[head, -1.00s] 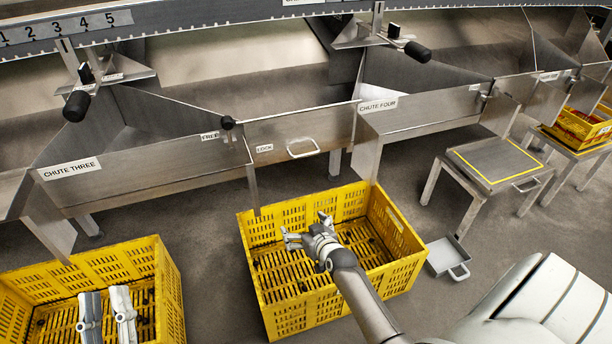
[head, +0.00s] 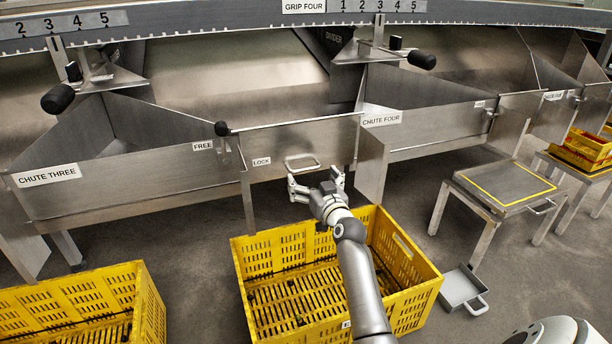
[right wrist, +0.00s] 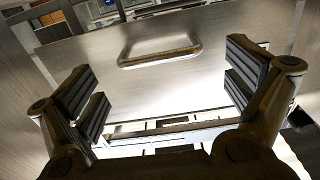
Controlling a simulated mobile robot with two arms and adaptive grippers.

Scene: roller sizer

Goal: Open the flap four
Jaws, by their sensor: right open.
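My right gripper (head: 315,181) is open and empty just below and in front of the handle. In the right wrist view the handle (right wrist: 160,51) lies ahead, between and beyond the spread fingers of my right gripper (right wrist: 163,95). A black knob (head: 222,128) is at the flap's left end, between the FREE and LOCK labels. My left gripper is out of view.
A yellow crate (head: 418,290) stands below the flap, under my right arm. Another yellow crate (head: 150,315) is at lower left. A grey pan (head: 462,287) lies on the floor at right, near a metal stand (head: 497,187).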

